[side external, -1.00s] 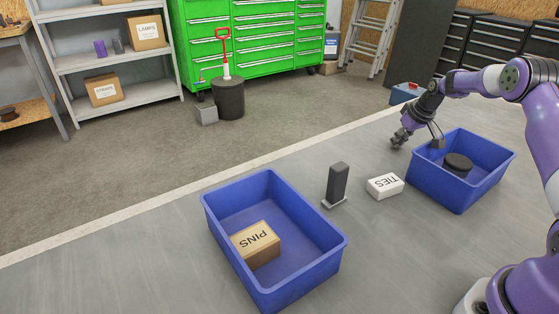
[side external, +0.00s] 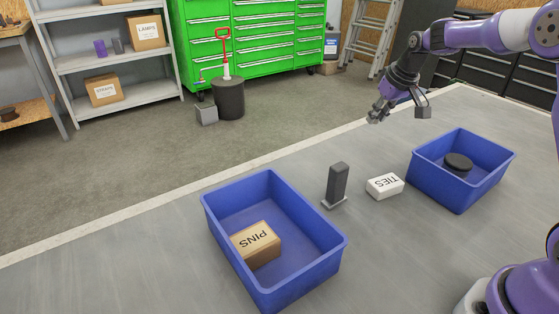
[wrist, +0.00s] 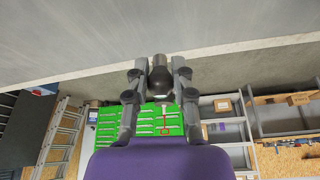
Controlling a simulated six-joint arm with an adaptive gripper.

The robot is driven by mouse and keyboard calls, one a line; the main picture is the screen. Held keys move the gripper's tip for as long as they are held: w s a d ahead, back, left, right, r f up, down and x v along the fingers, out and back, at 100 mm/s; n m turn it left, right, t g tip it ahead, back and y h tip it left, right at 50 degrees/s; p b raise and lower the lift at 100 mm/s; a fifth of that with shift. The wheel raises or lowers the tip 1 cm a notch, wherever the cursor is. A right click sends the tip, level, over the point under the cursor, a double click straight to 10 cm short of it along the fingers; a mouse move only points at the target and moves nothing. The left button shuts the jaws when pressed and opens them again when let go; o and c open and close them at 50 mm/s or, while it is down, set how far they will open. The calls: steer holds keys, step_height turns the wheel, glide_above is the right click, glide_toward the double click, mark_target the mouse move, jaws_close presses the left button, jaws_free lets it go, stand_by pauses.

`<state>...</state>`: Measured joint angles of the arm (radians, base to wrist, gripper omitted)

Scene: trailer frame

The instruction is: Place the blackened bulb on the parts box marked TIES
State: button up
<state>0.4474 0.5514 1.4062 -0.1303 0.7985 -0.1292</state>
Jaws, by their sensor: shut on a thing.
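My gripper (side external: 377,112) is raised above the far edge of the bench, up and behind the TIES box in the side view. In the wrist view its two fingers (wrist: 160,72) are shut on the blackened bulb (wrist: 160,82), a dark rounded body with a paler end. In the side view the bulb is too small to tell from the fingers. The parts box marked TIES (side external: 384,188) is small and white. It lies on the bench with a bare top, apart from the gripper.
A dark upright block on a pale base (side external: 337,184) stands just left of the TIES box. A blue bin (side external: 482,189) with a black round thing (side external: 458,164) stands to its right. A larger blue bin (side external: 308,268) holds a PINS box (side external: 256,244). The front bench is clear.

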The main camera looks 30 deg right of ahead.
steer(key=s+a+r, duration=0.2)
steer(key=s+a, duration=0.2)
steer(key=a, duration=0.3)
steer(key=s+a+r, duration=0.2)
steer(key=s+a, duration=0.2)
steer(key=a, duration=0.4)
glide_above(384, 179)
steer(key=s, duration=0.2)
steer(key=f, duration=0.7)
steer(key=shift+w+a+f, duration=0.15)
steer(key=shift+a+f, duration=0.05)
steer(key=shift+f, duration=2.05)
steer(key=shift+f, duration=0.15)
steer(key=o, duration=0.7)
steer(key=shift+o, duration=0.2)
